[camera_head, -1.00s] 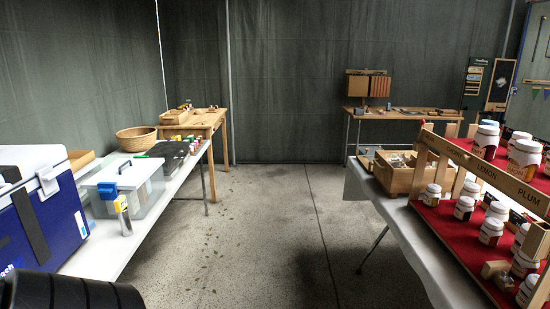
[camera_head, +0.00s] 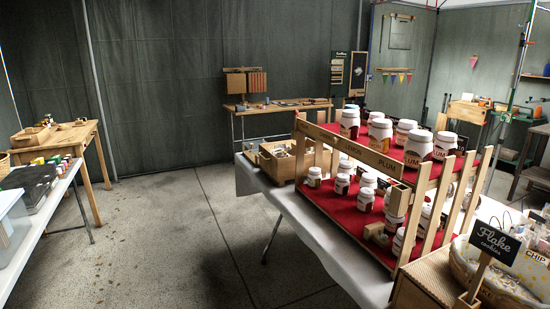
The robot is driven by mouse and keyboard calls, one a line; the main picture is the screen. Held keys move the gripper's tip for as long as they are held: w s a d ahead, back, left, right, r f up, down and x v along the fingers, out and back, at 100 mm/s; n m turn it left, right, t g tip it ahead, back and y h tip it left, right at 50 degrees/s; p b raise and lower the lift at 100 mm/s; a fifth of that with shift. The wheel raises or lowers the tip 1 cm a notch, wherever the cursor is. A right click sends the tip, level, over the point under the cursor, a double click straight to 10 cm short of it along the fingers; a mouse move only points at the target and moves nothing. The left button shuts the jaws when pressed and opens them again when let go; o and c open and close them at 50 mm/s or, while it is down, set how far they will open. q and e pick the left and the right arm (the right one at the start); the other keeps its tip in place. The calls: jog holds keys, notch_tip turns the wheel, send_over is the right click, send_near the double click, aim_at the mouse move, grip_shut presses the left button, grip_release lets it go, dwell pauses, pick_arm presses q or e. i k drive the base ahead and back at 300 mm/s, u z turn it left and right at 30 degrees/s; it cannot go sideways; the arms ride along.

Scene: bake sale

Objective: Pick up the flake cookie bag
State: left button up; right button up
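A small black sign reading "Flake cookies" (camera_head: 492,240) stands on a wooden post at the lower right of the head view. Behind it is a round, cloth-lined basket (camera_head: 505,288) at the right end of the white-covered table. Clear bags (camera_head: 537,236) show in or behind the basket, with a "CHIP" label beside them; I cannot tell which is a flake cookie bag. The basket's right and lower parts are cut off by the picture edge. Neither of my grippers shows in the head view.
A red-lined wooden rack (camera_head: 345,207) with several jars stands left of the basket. A wooden crate (camera_head: 283,163) sits beyond it on the white-covered table (camera_head: 258,190). Another table (camera_head: 45,205) is at the left. The concrete floor between is clear.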

aim_at(275, 150)
jog(key=u, duration=0.85)
jog(key=i, duration=4.6)
jog(key=z, duration=2.9)
